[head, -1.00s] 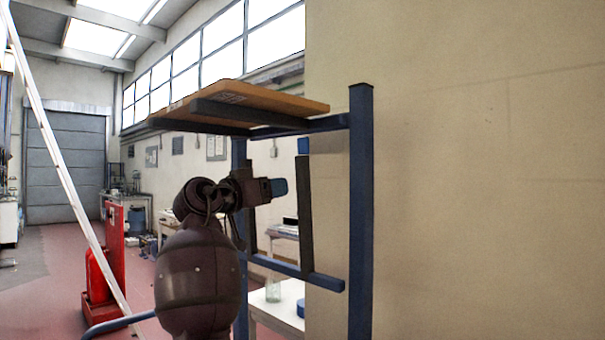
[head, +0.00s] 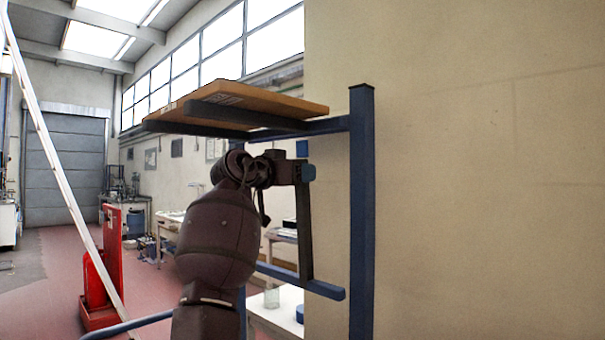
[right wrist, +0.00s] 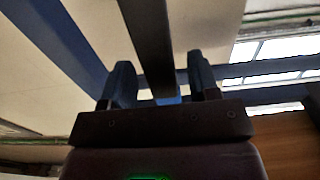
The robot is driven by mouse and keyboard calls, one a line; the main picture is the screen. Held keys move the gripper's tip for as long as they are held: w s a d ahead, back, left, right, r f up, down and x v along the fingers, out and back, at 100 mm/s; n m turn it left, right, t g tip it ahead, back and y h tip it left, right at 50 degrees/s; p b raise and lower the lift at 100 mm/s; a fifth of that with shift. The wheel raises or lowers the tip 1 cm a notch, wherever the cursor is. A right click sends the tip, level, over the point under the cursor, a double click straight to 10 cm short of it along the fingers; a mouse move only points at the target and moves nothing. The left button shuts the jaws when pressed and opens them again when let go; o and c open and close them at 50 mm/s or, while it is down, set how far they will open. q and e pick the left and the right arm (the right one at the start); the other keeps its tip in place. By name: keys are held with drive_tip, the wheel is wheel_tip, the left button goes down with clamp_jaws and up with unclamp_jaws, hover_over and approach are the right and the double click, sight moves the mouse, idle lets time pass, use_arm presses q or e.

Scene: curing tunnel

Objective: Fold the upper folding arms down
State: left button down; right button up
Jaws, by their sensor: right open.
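A blue rack frame (head: 361,230) stands against the wall. One dark upright folding arm (head: 306,240) rises from its lower blue rail (head: 322,289). My right gripper (head: 306,173) is at the upper end of this arm. In the right wrist view, the dark bar (right wrist: 147,35) runs between the two open fingers of my right gripper (right wrist: 161,82), with gaps beside it. A second upright bar, seen earlier, is now hidden behind my right arm. My left gripper is not in view.
A wooden board (head: 250,98) lies on dark horizontal arms (head: 196,130) at the rack's top, close above my right gripper. The wall (head: 470,180) is behind and right of the rack. A white table (head: 283,310) stands behind it.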

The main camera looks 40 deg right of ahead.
drive_tip(key=shift+w+d, duration=0.1)
drive_tip(key=shift+d, duration=0.75)
clamp_jaws()
